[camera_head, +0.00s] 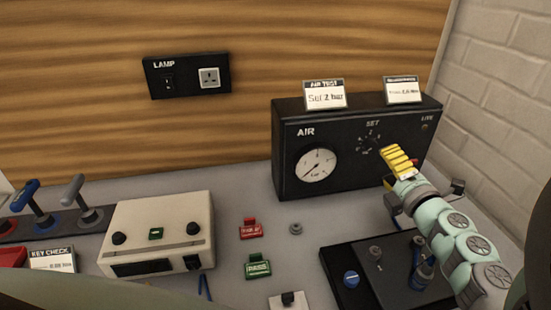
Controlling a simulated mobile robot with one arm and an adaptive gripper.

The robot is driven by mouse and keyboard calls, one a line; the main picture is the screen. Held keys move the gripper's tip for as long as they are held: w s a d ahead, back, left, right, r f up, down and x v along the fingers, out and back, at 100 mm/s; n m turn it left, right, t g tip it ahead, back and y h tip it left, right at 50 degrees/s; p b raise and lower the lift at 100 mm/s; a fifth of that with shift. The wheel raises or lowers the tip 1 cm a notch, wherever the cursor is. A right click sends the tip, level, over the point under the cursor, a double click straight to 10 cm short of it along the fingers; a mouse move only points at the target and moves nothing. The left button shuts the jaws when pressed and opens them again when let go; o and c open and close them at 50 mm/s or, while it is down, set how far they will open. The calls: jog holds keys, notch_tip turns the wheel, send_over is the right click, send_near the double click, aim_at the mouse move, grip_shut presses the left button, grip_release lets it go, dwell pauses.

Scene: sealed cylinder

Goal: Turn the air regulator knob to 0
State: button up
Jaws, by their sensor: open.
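The air regulator is a black box (290,175) marked AIR, standing at the back right of the bench. Its round white gauge (316,165) is on the left of the front face. The knob area, a dial marked SET (368,143), is to the right of the gauge. Its scale marks show, but the knob's pointer setting is too small to read. My gripper (390,165) is at the right of the dial, in front of the box, with yellow parts showing. It is open. I cannot tell whether it touches the knob.
Two cards (324,94) and (403,90) stand on the box. A cream instrument (158,225) and levers (80,195) are at left. Red (251,229) and green (257,267) labelled pieces lie mid-bench. A black plate (335,262) with fittings lies below my arm. A brick wall bounds the right.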

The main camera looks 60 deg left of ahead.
jog(key=shift+v, duration=2.15)
